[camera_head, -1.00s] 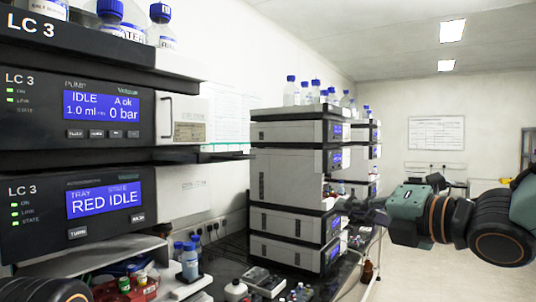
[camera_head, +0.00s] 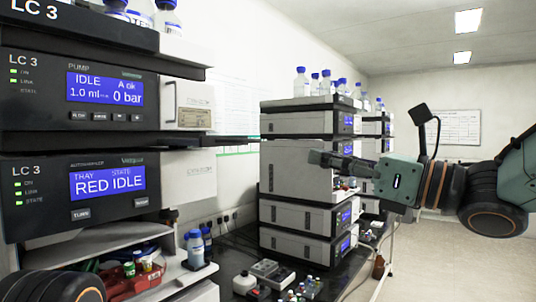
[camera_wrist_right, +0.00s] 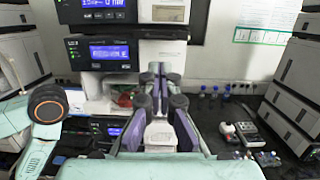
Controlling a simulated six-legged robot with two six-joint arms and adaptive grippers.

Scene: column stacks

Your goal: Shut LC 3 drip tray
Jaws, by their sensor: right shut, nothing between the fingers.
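The LC 3 stack (camera_head: 80,110) stands at the left of the head view, with its pump panel above its autosampler panel. A thin dark tray (camera_head: 232,138), which appears to be the drip tray, sticks out between these two modules. It also shows in the right wrist view as a dark slab (camera_wrist_right: 162,31) above the fingers. My right gripper (camera_head: 318,158) is shut and empty, right of the tray and apart from it. Its fingers point left in the head view; it fills the middle of the wrist view (camera_wrist_right: 160,72). My left gripper is not in view.
Blue-capped bottles (camera_head: 166,18) stand on top of the LC 3 stack. Below the autosampler is an open bay with a red tray (camera_head: 125,284). Small vials and boxes (camera_head: 265,268) lie on the dark bench. Another stack (camera_head: 300,205) stands behind my right gripper.

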